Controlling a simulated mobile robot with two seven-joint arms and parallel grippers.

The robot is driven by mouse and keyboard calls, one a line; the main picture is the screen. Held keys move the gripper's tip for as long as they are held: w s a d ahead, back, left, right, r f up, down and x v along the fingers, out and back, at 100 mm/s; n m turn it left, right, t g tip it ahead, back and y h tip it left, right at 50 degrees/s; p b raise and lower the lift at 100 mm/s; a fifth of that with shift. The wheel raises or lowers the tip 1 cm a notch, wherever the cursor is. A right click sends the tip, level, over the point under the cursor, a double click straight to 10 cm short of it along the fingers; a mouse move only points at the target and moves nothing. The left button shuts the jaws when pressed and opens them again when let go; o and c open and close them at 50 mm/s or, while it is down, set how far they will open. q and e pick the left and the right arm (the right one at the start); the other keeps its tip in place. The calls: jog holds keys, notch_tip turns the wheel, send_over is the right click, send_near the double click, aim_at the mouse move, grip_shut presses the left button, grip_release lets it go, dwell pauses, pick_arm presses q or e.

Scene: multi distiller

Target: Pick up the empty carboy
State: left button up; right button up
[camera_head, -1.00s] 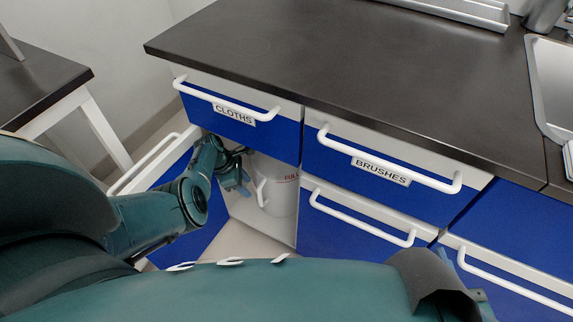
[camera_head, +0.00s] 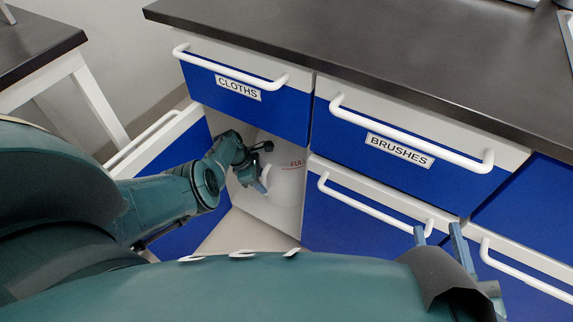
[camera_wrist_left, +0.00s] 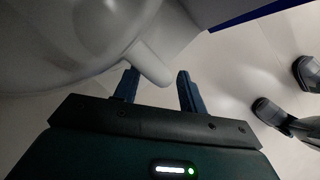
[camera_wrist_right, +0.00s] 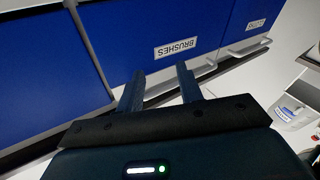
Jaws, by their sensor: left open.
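The carboy (camera_head: 288,180) is a whitish container with a red FULL mark. It stands inside the open cabinet under the CLOTHS drawer, partly hidden by the cabinet edge and my left gripper. My left gripper (camera_head: 264,172) is inside the cabinet opening, open, right at the carboy's near side. In the left wrist view the carboy's pale body (camera_wrist_left: 60,45) fills the upper left, and its handle (camera_wrist_left: 150,64) reaches between the open fingers (camera_wrist_left: 156,88); contact cannot be told. My right gripper (camera_head: 440,236) is open and empty in front of the drawers under BRUSHES.
White drawer handles (camera_head: 232,68) stick out above and to the right (camera_head: 410,135). A dark countertop (camera_head: 350,45) overhangs. In the right wrist view a white labelled container (camera_wrist_right: 290,112) shows at the right.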

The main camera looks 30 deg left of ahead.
pick_arm(q)
grip_shut()
dwell(0.3)
dwell(1.0)
jog(key=shift+w+r, duration=0.1)
jog(key=shift+r, duration=0.05)
